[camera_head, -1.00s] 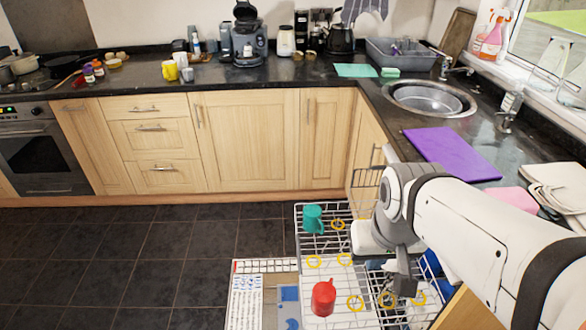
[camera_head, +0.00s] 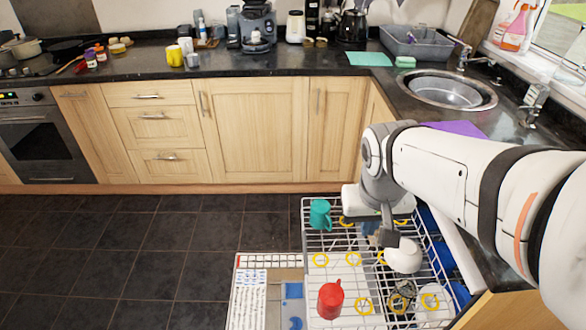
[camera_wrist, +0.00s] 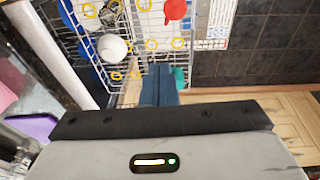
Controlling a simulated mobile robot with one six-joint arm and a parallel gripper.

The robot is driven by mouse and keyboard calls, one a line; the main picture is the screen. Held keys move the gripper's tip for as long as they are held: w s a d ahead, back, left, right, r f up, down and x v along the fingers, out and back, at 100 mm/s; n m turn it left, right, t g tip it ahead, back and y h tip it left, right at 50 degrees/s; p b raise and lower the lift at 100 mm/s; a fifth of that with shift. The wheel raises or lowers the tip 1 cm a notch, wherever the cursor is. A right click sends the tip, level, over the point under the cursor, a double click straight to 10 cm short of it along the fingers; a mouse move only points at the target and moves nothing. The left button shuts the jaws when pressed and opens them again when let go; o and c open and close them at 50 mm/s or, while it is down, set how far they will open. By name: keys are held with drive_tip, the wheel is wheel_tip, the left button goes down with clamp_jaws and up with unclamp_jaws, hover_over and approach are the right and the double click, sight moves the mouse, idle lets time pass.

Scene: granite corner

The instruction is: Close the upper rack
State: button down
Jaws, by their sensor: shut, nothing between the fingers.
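The upper rack (camera_head: 338,246) is a white wire basket standing out from under the right-hand counter, in the lower middle of the head view. It holds a teal mug (camera_head: 320,214), a red mug (camera_head: 331,300), a white cup (camera_head: 404,256) and several yellow rings. My gripper (camera_head: 384,238) is over the rack's middle, beside the white cup, pointing down. Its dark fingers (camera_wrist: 158,84) are together and empty in the wrist view, close to the rack's wires. I cannot tell whether they touch the wires. My arm hides part of the rack's far right side.
A flat panel with printed sheets (camera_head: 262,290) lies low, left of the rack. Dark tiled floor (camera_head: 180,240) is clear further left. The counter edge with the sink (camera_head: 440,90) runs along the right, and wooden cabinets (camera_head: 255,125) line the back.

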drive_tip(key=w+a+f+t+h+b, duration=0.1)
drive_tip(key=w+a+f+h+b, duration=0.1)
drive_tip(key=w+a+f+b, duration=0.65)
drive_tip(key=w+a+f+m+h+b, duration=0.1)
drive_tip(key=w+a+f+b, duration=0.45)
drive_tip(key=w+f, duration=0.55)
drive_tip(key=w+a+f+t+h+b, duration=0.1)
drive_tip(key=w+a+f+h+b, duration=0.1)
drive_tip(key=w+a+f+b, duration=0.8)
drive_tip(key=w+d+f+b, duration=0.1)
drive_tip(key=d+f, duration=0.9)
drive_tip(key=d, duration=0.1)
drive_tip(key=shift+w+d+f, duration=0.2)
drive_tip(key=shift+w+f, duration=0.15)
